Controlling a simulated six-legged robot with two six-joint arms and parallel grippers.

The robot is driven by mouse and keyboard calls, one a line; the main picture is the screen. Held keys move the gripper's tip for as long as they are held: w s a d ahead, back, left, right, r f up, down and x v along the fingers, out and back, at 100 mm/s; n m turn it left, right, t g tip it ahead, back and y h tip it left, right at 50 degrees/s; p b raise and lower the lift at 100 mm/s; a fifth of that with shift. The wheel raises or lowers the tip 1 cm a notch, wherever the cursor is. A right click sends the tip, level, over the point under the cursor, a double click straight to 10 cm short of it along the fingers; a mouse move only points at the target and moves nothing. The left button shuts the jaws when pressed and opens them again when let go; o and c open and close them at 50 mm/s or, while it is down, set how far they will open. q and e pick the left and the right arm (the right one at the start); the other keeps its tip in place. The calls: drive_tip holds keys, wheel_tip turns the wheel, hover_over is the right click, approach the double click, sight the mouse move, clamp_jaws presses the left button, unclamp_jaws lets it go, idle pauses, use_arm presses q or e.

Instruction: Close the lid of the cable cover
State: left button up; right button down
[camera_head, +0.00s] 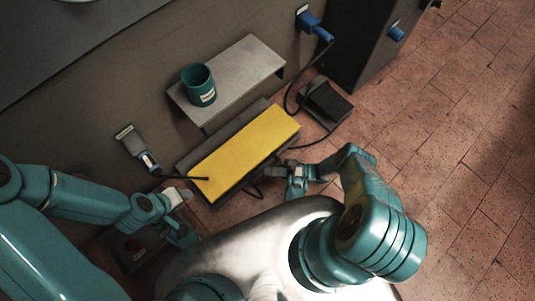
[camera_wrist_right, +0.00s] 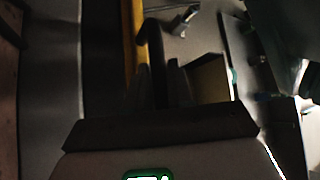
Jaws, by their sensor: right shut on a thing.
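The cable cover (camera_head: 205,200) is a long dark box at the foot of the wall. Its yellow lid (camera_head: 245,150) lies along it; I cannot tell whether it is fully seated. A yellow edge (camera_wrist_right: 130,40) shows in the right wrist view. My right gripper (camera_head: 281,176) is at the cover's front right side. In the right wrist view it (camera_wrist_right: 161,82) is shut on a dark, cable-like thing (camera_wrist_right: 155,42), apparently a black cable. My left gripper (camera_head: 180,215) is beyond the cover's left end; its fingers are too unclear to tell open from shut.
A grey shelf (camera_head: 240,75) with a teal mug (camera_head: 199,85) juts out above the cover. A dark block (camera_head: 328,103) stands right of the cover. Brick floor lies open at right.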

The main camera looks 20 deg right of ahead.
drive_tip(key=shift+s+f, duration=0.15)
drive_tip(key=shift+f, duration=0.05)
drive_tip(key=c, duration=1.1)
unclamp_jaws()
use_arm(q)
drive_tip(key=shift+s, duration=0.1)
drive_tip(key=shift+d, duration=0.1)
